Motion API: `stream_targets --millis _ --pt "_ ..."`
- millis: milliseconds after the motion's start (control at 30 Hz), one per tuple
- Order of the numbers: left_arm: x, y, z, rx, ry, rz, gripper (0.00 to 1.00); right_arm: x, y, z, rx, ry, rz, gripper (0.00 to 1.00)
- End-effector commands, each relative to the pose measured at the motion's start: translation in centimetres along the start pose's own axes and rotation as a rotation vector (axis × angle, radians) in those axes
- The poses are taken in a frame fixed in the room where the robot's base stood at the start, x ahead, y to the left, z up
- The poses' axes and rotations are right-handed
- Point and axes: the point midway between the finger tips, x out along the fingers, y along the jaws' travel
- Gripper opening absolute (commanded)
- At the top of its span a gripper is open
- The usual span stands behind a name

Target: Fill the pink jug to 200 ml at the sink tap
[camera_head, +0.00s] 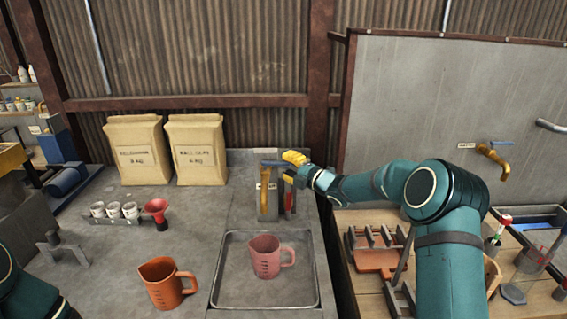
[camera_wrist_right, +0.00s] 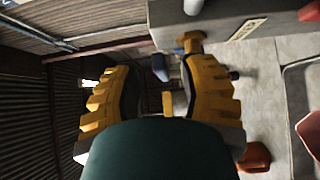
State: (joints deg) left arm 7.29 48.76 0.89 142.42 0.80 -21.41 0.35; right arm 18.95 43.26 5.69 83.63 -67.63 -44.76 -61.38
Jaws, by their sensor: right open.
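The pink jug (camera_head: 266,257) stands upright in the shallow sink tray (camera_head: 224,290), its handle to the right and scale marks on its front. I cannot tell whether it holds water. The brass sink tap (camera_head: 265,182) is on a grey block behind the tray, with a blue lever (camera_head: 271,163) on top. My right gripper (camera_head: 294,166) is open at tap height, just right of the lever; contact is unclear. Its yellow fingers also show in the right wrist view (camera_wrist_right: 160,95), spread apart. My left gripper is outside the view; only a teal arm part shows at lower left.
An orange jug (camera_head: 166,284) stands left of the tray. Small cups (camera_head: 114,211), a red funnel (camera_head: 156,210) and two paper sacks (camera_head: 165,150) are behind it. A second tap (camera_head: 492,160) is on the right panel. A wooden bench (camera_head: 345,216) with tools lies right.

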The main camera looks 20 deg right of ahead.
Motion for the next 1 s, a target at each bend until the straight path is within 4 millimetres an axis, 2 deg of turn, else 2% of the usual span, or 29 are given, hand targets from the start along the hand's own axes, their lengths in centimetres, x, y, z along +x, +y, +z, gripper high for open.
stream_targets --millis 200,567,600,667,700,1000 --pt "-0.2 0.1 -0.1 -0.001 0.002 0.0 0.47 2.0 0.0 0.0 -0.001 0.0 -0.001 0.41" --pt "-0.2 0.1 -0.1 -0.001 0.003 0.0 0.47 2.3 -0.1 0.0 0.0 0.0 -0.001 0.41" --pt "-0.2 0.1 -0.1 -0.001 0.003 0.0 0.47 2.3 0.0 0.0 0.0 0.0 -0.001 0.27" --pt "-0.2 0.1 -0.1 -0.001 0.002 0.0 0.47 2.2 0.0 0.0 0.0 0.0 -0.001 0.06" --pt "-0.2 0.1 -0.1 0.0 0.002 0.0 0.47 2.2 0.0 0.0 0.0 0.0 -0.001 0.0" --pt "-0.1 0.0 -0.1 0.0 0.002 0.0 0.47 2.4 0.0 -0.1 0.0 0.0 0.0 0.0"
